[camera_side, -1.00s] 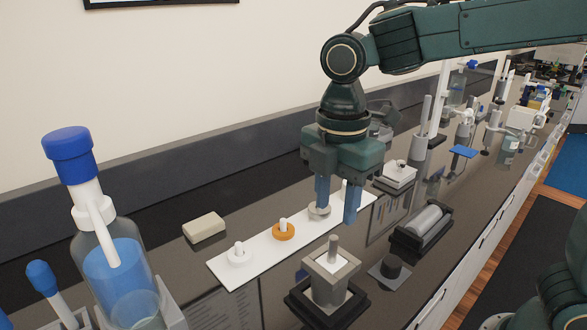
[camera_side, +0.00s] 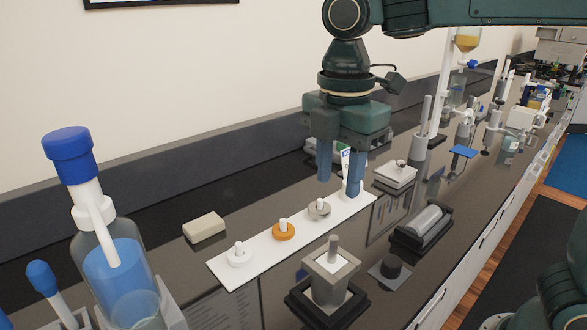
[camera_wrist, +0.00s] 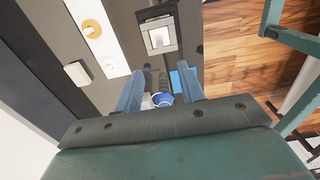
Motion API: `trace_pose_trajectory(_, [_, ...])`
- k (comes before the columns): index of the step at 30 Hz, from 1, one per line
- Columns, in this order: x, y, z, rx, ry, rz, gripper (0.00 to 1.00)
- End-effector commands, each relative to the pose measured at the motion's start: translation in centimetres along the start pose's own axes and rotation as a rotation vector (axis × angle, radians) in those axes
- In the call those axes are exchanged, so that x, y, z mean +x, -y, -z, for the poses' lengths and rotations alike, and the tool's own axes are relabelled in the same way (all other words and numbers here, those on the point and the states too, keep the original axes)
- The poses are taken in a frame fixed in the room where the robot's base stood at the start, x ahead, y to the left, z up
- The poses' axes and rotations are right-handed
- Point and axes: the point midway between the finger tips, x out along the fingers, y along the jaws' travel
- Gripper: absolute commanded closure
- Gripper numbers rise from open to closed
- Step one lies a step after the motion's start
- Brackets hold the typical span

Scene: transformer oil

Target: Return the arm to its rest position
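My gripper (camera_side: 341,183) hangs in the side view, fingers pointing down, above the far part of the white strip (camera_side: 262,252). Its two blue fingers are spread apart with nothing between them, and they also show apart in the wrist view (camera_wrist: 159,88). A grey ring (camera_side: 319,209) sits around a peg on the strip, below the fingers and clear of them. An orange ring (camera_side: 283,231) and a white ring (camera_side: 239,257) sit around the pegs nearer the camera. The far end of the strip is partly hidden by a finger.
A grey square fixture with an upright rod (camera_side: 331,272) stands in front of the strip. A blue-capped bottle (camera_side: 115,270) is at the left front. A beige block (camera_side: 204,227) lies behind the strip. A roller in a dark cradle (camera_side: 421,227) and a white balance-like box (camera_side: 395,176) stand to the right.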

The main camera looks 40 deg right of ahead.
Motion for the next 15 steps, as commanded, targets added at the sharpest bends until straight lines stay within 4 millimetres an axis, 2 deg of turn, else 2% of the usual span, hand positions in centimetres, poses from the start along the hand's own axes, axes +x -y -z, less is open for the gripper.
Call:
trace_pose_trajectory(8, [-0.2, 0.6, -1.3, 0.084, -0.012, -0.025, 0.61])
trace_pose_trajectory(15, [-0.6, 2.9, -4.9, 0.357, -0.057, -0.100, 0.61])
